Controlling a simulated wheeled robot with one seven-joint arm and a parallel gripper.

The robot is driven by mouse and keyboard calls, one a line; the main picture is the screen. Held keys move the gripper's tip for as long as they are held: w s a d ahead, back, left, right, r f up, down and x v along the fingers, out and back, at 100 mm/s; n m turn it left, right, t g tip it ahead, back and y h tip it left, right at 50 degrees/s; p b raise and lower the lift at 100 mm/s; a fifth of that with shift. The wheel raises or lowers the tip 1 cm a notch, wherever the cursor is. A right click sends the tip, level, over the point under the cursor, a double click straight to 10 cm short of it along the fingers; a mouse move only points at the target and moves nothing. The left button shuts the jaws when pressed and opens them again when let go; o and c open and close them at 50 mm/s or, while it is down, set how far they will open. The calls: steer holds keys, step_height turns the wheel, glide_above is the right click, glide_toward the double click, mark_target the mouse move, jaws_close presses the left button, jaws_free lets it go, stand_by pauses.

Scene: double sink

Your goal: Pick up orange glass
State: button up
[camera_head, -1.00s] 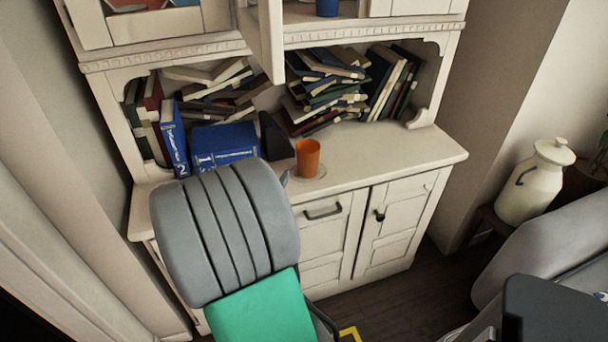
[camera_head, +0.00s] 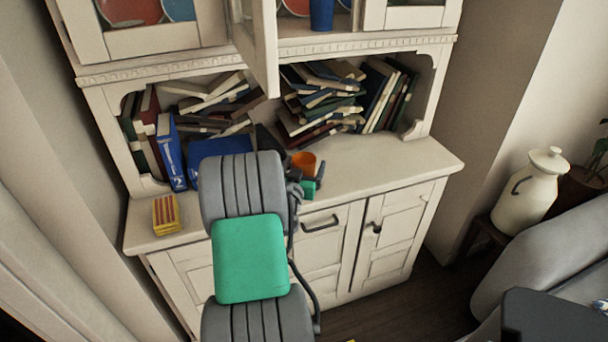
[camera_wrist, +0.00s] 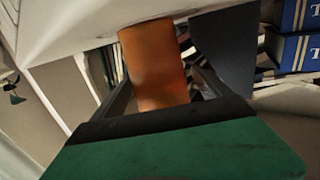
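The orange glass (camera_head: 303,160) stands upright on the cream cabinet's counter (camera_head: 390,157), in front of the leaning books. My gripper (camera_head: 308,180) is at the glass, and its dark and green parts hide the lower part of it in the head view. In the wrist view the glass (camera_wrist: 152,65) shows between the two dark fingers of my gripper (camera_wrist: 160,76). The fingers are spread, with a gap visible on the glass's right side. Contact with the left finger cannot be told.
Blue books (camera_head: 172,155) and stacked books (camera_head: 320,95) fill the shelf behind the glass. A yellow box (camera_head: 166,214) lies at the counter's left end. A cabinet door (camera_head: 262,45) hangs open above. The counter right of the glass is clear.

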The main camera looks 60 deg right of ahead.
steer(key=c, duration=1.5)
steer(key=shift+c, duration=0.5)
steer(key=shift+r, duration=0.15)
